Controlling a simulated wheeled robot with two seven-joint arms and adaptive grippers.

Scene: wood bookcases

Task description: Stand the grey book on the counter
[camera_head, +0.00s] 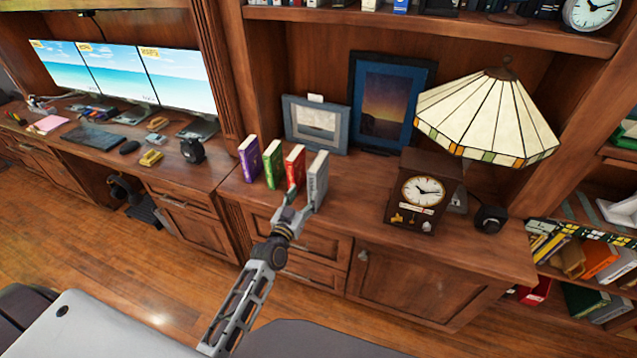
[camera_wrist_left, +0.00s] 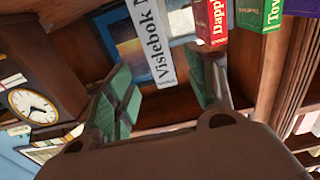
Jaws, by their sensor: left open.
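The grey book (camera_head: 318,176) stands upright on the counter (camera_head: 345,215), at the right end of a short row of books. Its pale spine with dark lettering shows in the left wrist view (camera_wrist_left: 150,40). My left gripper (camera_head: 299,202) is open at the front of the row, low by the grey book's spine. In the left wrist view the green-padded fingers (camera_wrist_left: 168,92) are spread apart, and the grey book shows beyond the gap between them. Whether a finger touches the book I cannot tell. My right gripper is out of view.
A red book (camera_head: 295,165), a green book (camera_head: 272,163) and a purple book (camera_head: 249,158) stand left of the grey one. Picture frames (camera_head: 316,124) lean behind. A wooden clock (camera_head: 422,190) and a lamp (camera_head: 487,115) stand to the right. Counter between grey book and clock is clear.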

